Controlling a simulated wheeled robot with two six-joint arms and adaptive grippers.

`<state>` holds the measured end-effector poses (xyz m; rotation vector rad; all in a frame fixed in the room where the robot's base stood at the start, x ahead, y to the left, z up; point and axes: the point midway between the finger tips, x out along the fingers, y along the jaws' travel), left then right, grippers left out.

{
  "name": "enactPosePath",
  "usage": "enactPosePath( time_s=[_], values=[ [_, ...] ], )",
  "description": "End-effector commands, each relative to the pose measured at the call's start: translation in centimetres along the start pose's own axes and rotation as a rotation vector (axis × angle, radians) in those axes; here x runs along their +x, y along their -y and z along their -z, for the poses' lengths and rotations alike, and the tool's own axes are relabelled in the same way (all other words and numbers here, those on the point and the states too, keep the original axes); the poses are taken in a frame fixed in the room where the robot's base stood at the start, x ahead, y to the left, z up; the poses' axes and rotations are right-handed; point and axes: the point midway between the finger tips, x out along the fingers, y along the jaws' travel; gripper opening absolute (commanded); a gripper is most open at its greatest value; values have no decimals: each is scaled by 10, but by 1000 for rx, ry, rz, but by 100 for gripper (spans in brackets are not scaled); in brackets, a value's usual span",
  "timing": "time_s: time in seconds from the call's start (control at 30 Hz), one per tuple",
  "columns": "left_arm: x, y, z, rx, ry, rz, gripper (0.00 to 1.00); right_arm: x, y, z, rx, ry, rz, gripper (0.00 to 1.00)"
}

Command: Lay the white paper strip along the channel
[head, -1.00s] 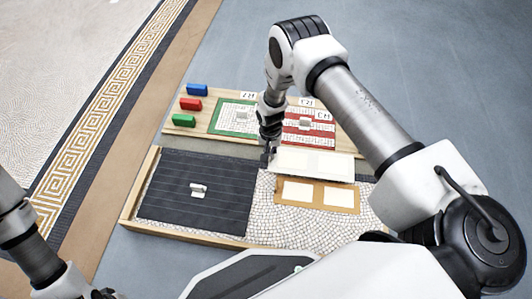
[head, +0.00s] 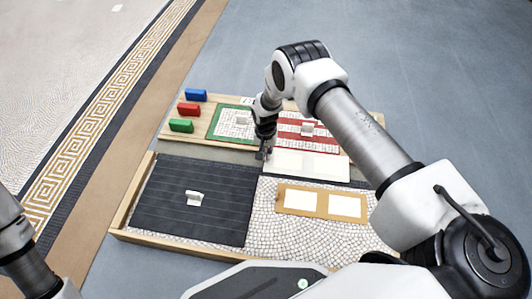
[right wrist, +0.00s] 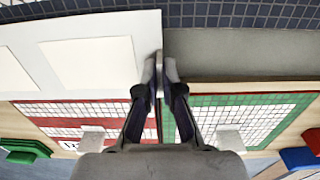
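The white paper strip (head: 306,164) is a flat pale sheet lying lengthwise between the far board and the near tray. In the right wrist view the white strip (right wrist: 148,25) fills the left half and carries cream rectangles. My right gripper (head: 263,155) is at the strip's left end. In the right wrist view its fingertips (right wrist: 160,70) are nearly together with the strip's end edge between them. The bare grey channel (head: 212,151) continues left of the strip; it also shows in the right wrist view (right wrist: 240,55). Whether the strip touches the channel floor is unclear. My left gripper is out of frame.
The far board holds a green-bordered panel (head: 221,117), a red-striped panel (head: 288,127), and blue (head: 196,95), red (head: 188,109) and green (head: 181,125) blocks. The near tray holds a dark panel with a white handle (head: 194,198) and a tan frame (head: 321,204).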

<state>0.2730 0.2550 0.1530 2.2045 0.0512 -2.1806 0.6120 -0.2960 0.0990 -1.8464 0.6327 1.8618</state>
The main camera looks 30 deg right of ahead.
Motion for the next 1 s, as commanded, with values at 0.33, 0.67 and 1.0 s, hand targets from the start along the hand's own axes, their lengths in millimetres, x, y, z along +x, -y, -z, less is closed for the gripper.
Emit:
enactPosePath(
  time_s=[0.33, 0.67, 1.0],
  values=[
    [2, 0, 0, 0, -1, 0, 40, 3, 0, 0, 0, 0, 0, 31],
    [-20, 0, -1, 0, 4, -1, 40, -29, 1, 1, 0, -2, 2, 31],
    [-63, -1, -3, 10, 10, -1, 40, -114, 0, 0, 1, -1, 1, 31]
  ],
)
